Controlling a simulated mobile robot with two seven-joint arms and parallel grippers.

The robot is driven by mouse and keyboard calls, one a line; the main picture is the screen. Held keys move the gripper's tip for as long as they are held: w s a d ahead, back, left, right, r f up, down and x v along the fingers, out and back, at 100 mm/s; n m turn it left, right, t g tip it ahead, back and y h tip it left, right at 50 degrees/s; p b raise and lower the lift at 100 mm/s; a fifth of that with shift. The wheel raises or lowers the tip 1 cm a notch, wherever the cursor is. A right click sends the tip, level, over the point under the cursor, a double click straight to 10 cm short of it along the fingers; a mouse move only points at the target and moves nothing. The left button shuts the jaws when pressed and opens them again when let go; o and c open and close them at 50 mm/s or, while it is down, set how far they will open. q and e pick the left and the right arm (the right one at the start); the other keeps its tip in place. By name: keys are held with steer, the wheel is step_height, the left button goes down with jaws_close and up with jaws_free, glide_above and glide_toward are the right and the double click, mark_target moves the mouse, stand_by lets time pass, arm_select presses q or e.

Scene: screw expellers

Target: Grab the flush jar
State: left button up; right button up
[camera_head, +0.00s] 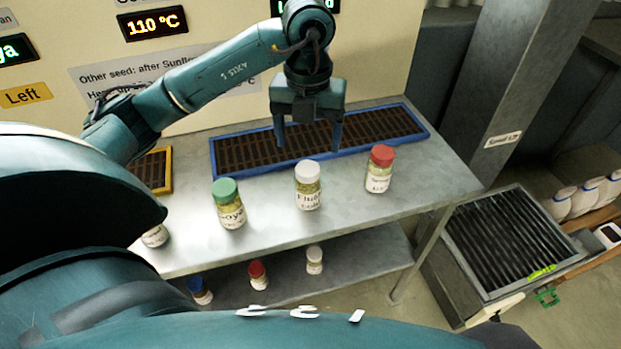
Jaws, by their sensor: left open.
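The flush jar (308,193) stands upright on the metal table, with a white lid and a label that reads roughly "Flush". My left gripper (309,146) is open and empty, fingers pointing down, above and behind the flush jar over the blue-framed tray. Its fingers do not touch the jar. A green-lidded jar (230,209) stands to the left of the flush jar, and a red-lidded jar (379,174) to the right. My right gripper is not in view.
The blue-framed tray (420,126) with dark slats lies behind the jars. A yellow-framed tray (168,176) is at left. Another jar (155,236) is partly hidden by my arm. Small jars (258,276) stand on the lower shelf. The tabletop at right is clear.

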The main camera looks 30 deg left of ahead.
mark_target(307, 168)
arm_select(q)
step_height(307, 168, down, 6)
steer(key=shift+f, duration=0.15)
steer(key=shift+w+a+f+p, duration=0.15)
steer(key=shift+f+p, duration=0.2)
steer(key=shift+f, duration=2.3)
steer(key=shift+c, duration=0.6)
steer(key=c, duration=1.1)
steer(key=shift+r, duration=0.1)
